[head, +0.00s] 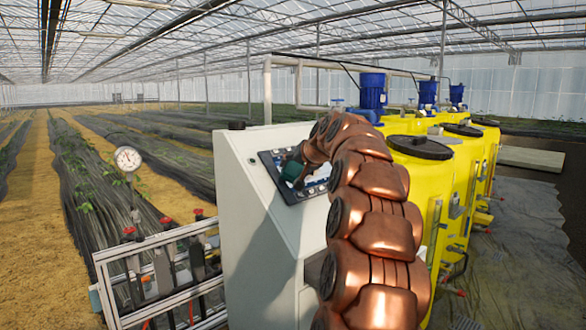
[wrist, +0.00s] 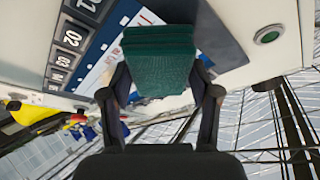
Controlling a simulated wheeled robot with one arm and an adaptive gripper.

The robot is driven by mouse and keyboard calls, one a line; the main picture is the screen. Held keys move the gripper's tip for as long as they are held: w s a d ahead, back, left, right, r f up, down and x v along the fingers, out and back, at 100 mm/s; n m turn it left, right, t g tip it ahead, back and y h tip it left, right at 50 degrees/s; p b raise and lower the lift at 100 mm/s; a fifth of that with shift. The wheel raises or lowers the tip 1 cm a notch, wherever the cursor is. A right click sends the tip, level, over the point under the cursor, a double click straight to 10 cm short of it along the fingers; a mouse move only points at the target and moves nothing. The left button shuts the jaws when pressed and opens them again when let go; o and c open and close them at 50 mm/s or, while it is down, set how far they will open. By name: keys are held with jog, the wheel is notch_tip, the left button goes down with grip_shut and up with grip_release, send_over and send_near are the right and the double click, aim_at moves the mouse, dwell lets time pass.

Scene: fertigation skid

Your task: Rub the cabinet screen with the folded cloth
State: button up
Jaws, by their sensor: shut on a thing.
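The folded cloth (wrist: 158,55) is dark green and layered. My gripper (wrist: 160,82) is shut on it, one finger at each side in the wrist view. The cabinet screen (wrist: 118,30), blue and white, lies behind the cloth and is partly covered by it. In the head view the cloth (head: 291,171) is at the sloped panel on top of the pale cabinet (head: 250,240). My arm hides part of the panel there. The cloth is at or very close to the screen; I cannot tell whether it touches.
Numbered dark keys (wrist: 68,45) and a green round button (wrist: 267,37) flank the screen. Yellow tanks (head: 455,165) with blue motors stand right of the cabinet. A pressure gauge (head: 128,158) and a metal frame with red-handled valves stand at the left.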

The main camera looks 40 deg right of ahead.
jog(key=shift+s+d+r+p, duration=0.1)
jog(key=shift+d+p, duration=0.15)
jog(key=shift+d, duration=1.2)
jog(key=shift+d+r+p, duration=0.1)
jog(key=shift+d+p, duration=0.15)
jog(key=shift+d, duration=1.15)
